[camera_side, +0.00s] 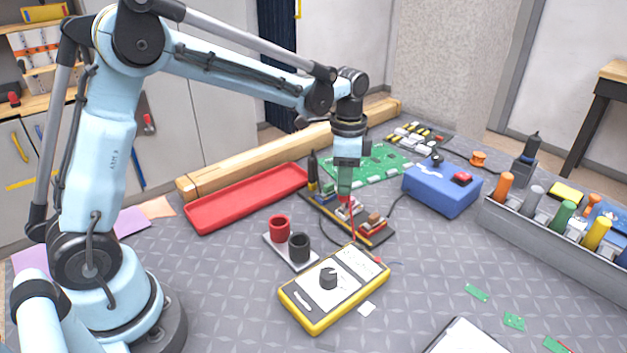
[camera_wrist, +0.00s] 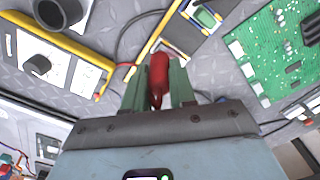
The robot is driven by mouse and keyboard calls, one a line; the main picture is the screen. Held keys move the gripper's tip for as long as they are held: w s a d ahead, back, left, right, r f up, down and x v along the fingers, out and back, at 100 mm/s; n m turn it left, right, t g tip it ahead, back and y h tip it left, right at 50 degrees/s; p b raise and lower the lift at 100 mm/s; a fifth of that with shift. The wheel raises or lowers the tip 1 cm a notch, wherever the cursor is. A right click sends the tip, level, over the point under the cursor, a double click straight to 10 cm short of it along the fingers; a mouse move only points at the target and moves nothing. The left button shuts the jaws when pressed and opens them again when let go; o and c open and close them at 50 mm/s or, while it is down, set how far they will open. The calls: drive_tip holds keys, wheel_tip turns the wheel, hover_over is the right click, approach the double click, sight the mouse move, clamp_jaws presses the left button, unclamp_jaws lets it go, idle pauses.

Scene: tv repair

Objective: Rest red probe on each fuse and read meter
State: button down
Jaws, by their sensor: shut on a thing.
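My gripper (camera_side: 345,195) is shut on the red probe (camera_wrist: 160,72), which sits between its two green fingers in the wrist view. In the side view my gripper is above the dark fuse board (camera_side: 375,238), which carries several small coloured parts. I cannot tell whether the probe tip touches a fuse. A thin red line runs from the gripper down towards the meter. The yellow meter (camera_side: 318,312) lies in front of the board with its dial up, and its reading is too small to make out. It also shows in the wrist view (camera_wrist: 75,82).
A red cup (camera_side: 279,228) and a black cup (camera_side: 299,247) stand left of the board. A red tray (camera_side: 245,200) lies at the back left. A green circuit board (camera_side: 375,160) lies behind. A blue box (camera_side: 435,192) with a red button is to the right.

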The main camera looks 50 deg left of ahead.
drive_tip(key=shift+r, duration=2.9)
drive_tip(key=a, duration=0.7)
drive_tip(key=shift+r, duration=0.45)
drive_tip(key=shift+f, duration=0.15)
drive_tip(key=shift+f, duration=2.65)
drive_tip(key=shift+f, duration=0.7)
wheel_tip(320, 180, up, 6)
